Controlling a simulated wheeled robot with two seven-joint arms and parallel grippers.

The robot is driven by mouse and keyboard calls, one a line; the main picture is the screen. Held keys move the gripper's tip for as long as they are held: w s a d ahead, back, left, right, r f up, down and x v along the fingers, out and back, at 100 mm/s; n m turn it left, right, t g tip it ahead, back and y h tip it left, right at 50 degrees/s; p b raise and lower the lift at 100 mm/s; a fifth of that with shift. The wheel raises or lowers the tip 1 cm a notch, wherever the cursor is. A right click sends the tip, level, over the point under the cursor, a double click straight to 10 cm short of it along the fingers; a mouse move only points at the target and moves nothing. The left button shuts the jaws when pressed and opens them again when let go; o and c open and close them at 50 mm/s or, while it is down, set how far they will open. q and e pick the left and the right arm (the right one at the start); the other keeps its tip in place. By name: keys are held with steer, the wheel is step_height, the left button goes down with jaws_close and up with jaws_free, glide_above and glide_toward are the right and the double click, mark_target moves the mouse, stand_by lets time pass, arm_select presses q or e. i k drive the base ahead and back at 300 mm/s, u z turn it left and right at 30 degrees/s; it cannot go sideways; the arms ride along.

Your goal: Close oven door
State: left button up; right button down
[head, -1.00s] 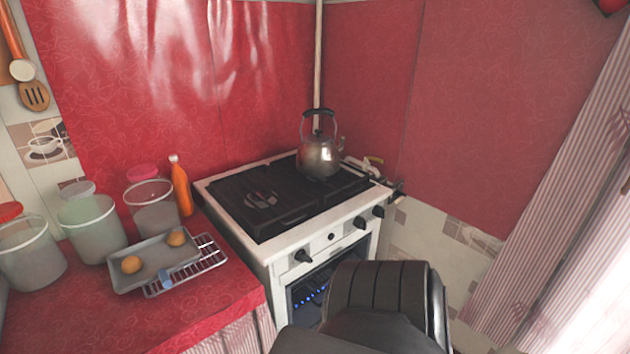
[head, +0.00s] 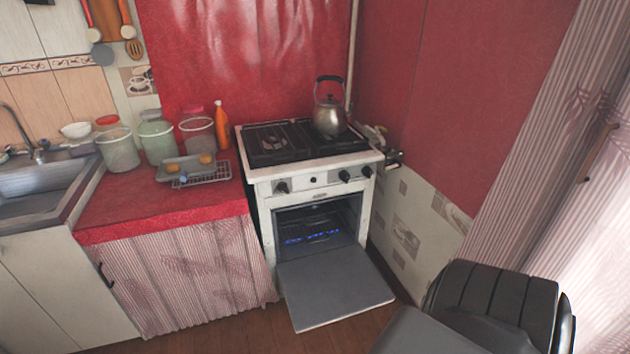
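The white oven (head: 265,205) stands in the corner between the red counter and the tiled wall. Its door (head: 335,290) is folded down and open, lying out flat low over the floor. The dark oven cavity (head: 318,228) shows inside, with blue flames glowing in it. Neither of my grippers is in view.
A metal kettle (head: 329,117) stands on the black stovetop (head: 285,143). The red counter (head: 150,205) holds a tray (head: 181,168) with two round buns, a wire rack, several jars and an orange bottle (head: 221,125). A sink (head: 40,185) is at left. Wooden floor (head: 230,335) shows in front.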

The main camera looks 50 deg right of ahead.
mark_target(323, 289)
steer(key=z, duration=1.25)
